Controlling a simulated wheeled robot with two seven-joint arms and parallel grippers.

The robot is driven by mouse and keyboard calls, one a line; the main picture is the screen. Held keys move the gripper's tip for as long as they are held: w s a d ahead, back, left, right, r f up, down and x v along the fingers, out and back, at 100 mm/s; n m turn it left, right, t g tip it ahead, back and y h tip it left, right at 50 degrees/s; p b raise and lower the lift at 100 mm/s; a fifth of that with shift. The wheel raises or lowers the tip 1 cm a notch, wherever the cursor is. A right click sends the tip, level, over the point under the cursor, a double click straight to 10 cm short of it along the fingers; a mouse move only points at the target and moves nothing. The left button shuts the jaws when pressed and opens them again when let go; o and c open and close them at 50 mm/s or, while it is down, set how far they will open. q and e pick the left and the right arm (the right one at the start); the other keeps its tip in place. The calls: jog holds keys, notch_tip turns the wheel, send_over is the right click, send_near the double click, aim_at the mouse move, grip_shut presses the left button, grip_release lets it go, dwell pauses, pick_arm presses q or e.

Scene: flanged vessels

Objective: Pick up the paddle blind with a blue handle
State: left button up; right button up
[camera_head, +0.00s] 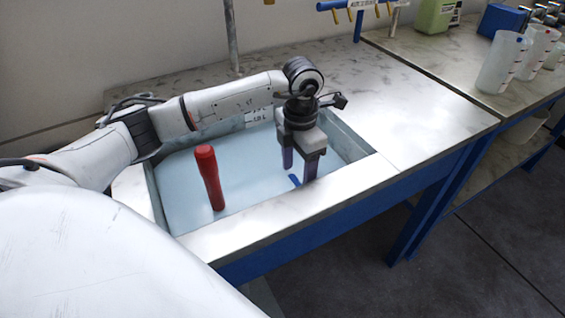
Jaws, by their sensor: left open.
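The rest of the paddle blind is hidden or cannot be made out. My left gripper (299,174) points down into the basin from above. Its two dark fingers are apart, with no object visibly held between them. I cannot tell whether they touch the blue piece. My right gripper is not in view.
A red handle-like object (210,178) stands upright, slightly tilted, in the left part of the sunken basin (165,205). The metal bench top (415,120) on the right is clear. Plastic jugs (502,62) stand on a farther bench.

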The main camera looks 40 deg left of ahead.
aim_at(297, 181)
pick_arm(q)
notch_tip(297, 181, down, 4)
jog(key=shift+f, duration=0.15)
jog(key=c, duration=1.3)
jog(key=shift+w+a, duration=0.1)
jog(key=shift+w, duration=0.05)
jog(key=shift+c, duration=1.1)
